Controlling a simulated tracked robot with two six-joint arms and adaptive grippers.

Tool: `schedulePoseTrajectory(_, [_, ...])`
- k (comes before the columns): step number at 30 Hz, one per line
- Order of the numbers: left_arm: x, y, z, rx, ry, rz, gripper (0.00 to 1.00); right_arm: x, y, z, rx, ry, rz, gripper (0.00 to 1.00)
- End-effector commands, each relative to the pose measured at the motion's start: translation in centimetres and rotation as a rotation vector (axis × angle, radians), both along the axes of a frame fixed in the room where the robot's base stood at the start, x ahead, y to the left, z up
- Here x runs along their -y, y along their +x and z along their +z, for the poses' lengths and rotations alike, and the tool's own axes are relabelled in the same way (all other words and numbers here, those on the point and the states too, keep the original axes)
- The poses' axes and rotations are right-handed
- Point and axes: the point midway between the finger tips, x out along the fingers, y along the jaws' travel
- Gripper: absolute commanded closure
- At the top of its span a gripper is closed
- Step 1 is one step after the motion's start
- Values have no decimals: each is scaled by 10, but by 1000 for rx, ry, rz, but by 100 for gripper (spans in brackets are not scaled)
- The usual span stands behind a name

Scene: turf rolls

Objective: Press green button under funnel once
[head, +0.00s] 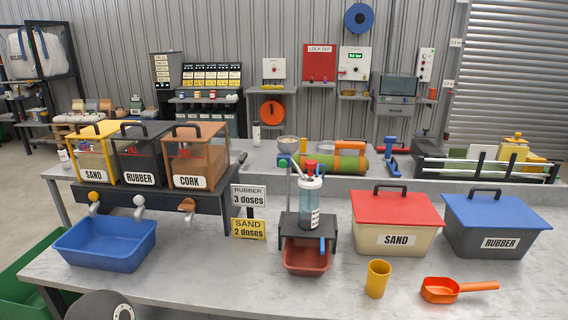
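A clear vessel with a red top (311,195) stands on a small black stand (289,228) near the middle of the table; I cannot tell whether it is the funnel. A small green knob (283,164) shows on a thin post at its upper left. A blue lever (322,244) hangs at the stand's front. A red-brown tray (306,260) sits under the stand. No green button is clearly visible beneath the vessel. Neither gripper is in view; only a dark rounded part, probably mine, shows at the bottom left edge.
Three hoppers, for sand (95,155), rubber (140,160) and cork (196,160), stand left above a blue tub (107,242). Sand (395,205) and rubber (496,212) boxes stand right.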

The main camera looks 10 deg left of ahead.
Motion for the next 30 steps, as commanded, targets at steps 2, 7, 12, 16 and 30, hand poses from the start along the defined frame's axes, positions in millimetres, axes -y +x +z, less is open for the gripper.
schedulePoseTrajectory(2, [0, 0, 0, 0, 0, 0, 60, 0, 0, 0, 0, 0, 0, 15])
schedulePoseTrajectory(7, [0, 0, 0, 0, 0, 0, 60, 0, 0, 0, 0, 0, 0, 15])
schedulePoseTrajectory(12, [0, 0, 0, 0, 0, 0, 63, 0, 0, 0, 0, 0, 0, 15])
schedulePoseTrajectory(16, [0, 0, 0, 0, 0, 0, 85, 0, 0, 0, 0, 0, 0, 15])
schedulePoseTrajectory(30, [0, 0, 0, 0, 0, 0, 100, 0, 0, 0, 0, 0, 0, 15])
